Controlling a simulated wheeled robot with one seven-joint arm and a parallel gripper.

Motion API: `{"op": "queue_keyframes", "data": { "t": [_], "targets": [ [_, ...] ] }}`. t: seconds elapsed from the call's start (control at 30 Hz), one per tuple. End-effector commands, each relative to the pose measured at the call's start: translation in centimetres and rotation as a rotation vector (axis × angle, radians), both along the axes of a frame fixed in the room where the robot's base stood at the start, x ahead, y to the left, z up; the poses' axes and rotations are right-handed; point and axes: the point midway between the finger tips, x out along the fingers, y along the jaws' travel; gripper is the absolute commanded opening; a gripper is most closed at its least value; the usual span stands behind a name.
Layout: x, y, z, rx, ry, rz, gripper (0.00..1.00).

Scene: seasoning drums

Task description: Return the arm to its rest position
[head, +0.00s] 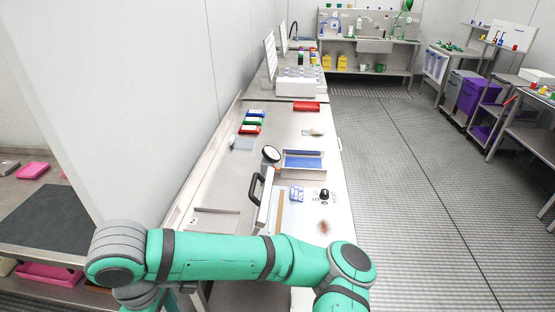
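My arm (235,256), green with grey joints, stretches across the bottom of the head view, from a shoulder at the lower left to an elbow at the lower right. The elbow joint (351,263) is over the near right end of the steel bench. The arm bends down there and leaves the picture at the bottom edge. My gripper is out of view, so I cannot see whether it holds anything.
The steel bench (225,190) runs away from me along a wall. It bears a blue-lined tray (304,160), a round dial (271,154), a black handle (255,187) and coloured boxes (253,121). Open grated floor (405,180) lies to the right. Purple bins (477,96) stand farther right.

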Motion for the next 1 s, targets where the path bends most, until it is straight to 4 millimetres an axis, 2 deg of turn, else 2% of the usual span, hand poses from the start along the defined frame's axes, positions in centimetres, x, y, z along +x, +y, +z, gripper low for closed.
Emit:
{"op": "queue_keyframes", "data": {
  "t": [0.37,0.57,0.8,1.0],
  "targets": [
    [-1.4,4.8,-0.2,0.219,0.061,-0.015,0.54],
    [-2.3,8.6,0.4,0.405,0.110,-0.037,0.54],
    [-2.9,14.6,3.0,0.745,0.188,-0.113,0.54],
    [-2.0,17.7,5.6,1.017,0.236,-0.221,0.54]
  ]
}}
